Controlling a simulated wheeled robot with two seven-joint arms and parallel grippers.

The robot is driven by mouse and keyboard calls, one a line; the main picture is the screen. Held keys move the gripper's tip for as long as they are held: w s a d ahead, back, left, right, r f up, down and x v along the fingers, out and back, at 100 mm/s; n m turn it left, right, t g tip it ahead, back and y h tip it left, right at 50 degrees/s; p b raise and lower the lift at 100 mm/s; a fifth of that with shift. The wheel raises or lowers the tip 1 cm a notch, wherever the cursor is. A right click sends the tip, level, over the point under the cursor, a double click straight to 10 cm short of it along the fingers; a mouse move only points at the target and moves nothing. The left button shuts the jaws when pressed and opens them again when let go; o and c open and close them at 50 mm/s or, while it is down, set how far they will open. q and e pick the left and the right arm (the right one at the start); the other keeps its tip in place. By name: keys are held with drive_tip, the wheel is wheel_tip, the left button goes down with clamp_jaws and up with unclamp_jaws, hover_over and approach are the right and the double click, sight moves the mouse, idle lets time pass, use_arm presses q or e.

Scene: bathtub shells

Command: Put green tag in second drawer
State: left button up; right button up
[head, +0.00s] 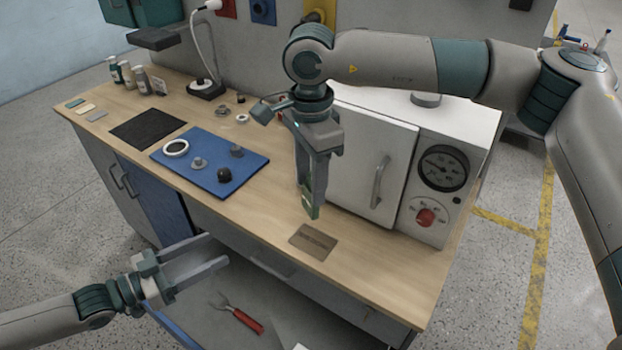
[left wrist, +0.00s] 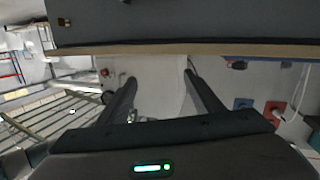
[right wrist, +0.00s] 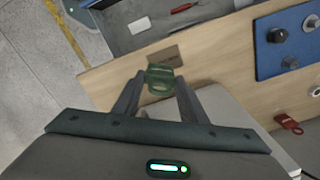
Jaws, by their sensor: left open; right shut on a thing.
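The green tag (head: 308,211) is held between the fingertips of my right gripper (head: 316,190), above the wooden worktop near a brown plate (head: 313,242). In the right wrist view the green tag (right wrist: 160,78) sits across the gap between both fingers. An open drawer (head: 215,297) extends from under the worktop, with a red-handled tool (head: 238,314) and a pale flat piece inside. My left gripper (head: 219,249) is open and empty, with its fingers above the open drawer's left part. Which drawer in the stack this is, I cannot tell.
The worktop (head: 384,268) carries a blue mat (head: 235,182) with small parts, a black mat (head: 147,129), a lamp and bottles. A white oven-like box (head: 352,157) with a dial stands behind my right gripper. The drawer's middle is largely clear.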

use_arm(q)
drive_tip(key=s+a+f+n+t+y, duration=0.15)
drive_tip(key=s+a+f+y, duration=0.3)
drive_tip(key=a+f, duration=0.95)
drive_tip(key=s+a+f+n+g+y, duration=0.1)
drive_tip(key=s+a+f+n+y, duration=0.4)
drive_tip(key=a+f, duration=0.9)
drive_tip(key=s+d+f+g+y, duration=0.1)
drive_tip(key=s+d+f, duration=0.2)
drive_tip(key=s+f, duration=0.35)
drive_tip(key=s+d+f+m+g+y, duration=0.1)
drive_tip(key=s+d+f, duration=0.2)
drive_tip(key=f, duration=0.6)
drive_tip(key=s+d+f+g+y, duration=0.1)
drive_tip(key=s+d+f+g, duration=0.2)
drive_tip(key=f, duration=0.5)
drive_tip(key=s+d+f+g, duration=0.2)
drive_tip(key=s+d+f, duration=0.3)
drive_tip(key=s+d, duration=0.3)
drive_tip(key=s+d+f+g, duration=0.3)
drive_tip(key=s+d, duration=0.5)
drive_tip(key=s, duration=0.8)
drive_tip(key=shift+d+f+n, duration=0.2)
drive_tip(key=shift+f+n, duration=0.25)
drive_tip(key=shift+f, duration=0.45)
